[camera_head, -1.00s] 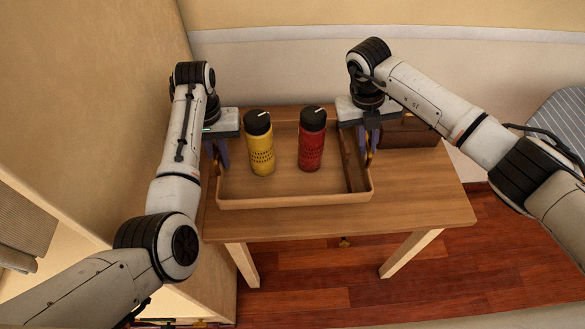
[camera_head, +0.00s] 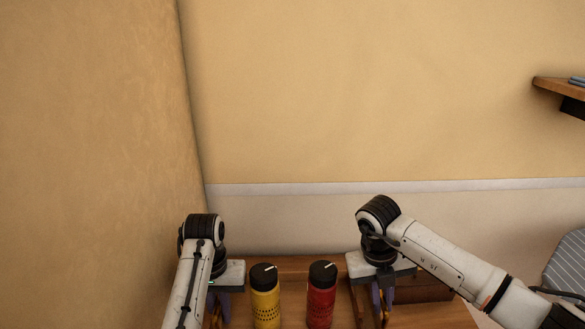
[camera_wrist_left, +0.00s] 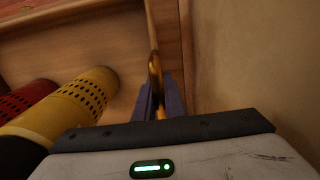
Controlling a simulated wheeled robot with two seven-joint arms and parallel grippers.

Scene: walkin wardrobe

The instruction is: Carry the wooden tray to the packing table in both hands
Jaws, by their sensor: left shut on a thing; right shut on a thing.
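The wooden tray (camera_head: 293,295) shows only in part at the bottom of the head view; its near side is cut off. The left wrist view shows its floor and side wall (camera_wrist_left: 122,22). A yellow bottle (camera_head: 266,302) and a red bottle (camera_head: 321,302), both with black caps, stand upright in it. My left gripper (camera_head: 221,304) is shut on the tray's left side, at a brass-coloured handle (camera_wrist_left: 155,72). My right gripper (camera_head: 382,302) is shut on the tray's right side. I cannot tell whether the tray touches the table.
The wooden table (camera_head: 435,316) is mostly below the head view. A brown box (camera_head: 425,290) sits on it behind my right arm. A tan wall (camera_head: 100,130) stands close on the left and another behind. A shelf (camera_head: 562,88) and a striped item (camera_head: 568,262) are at right.

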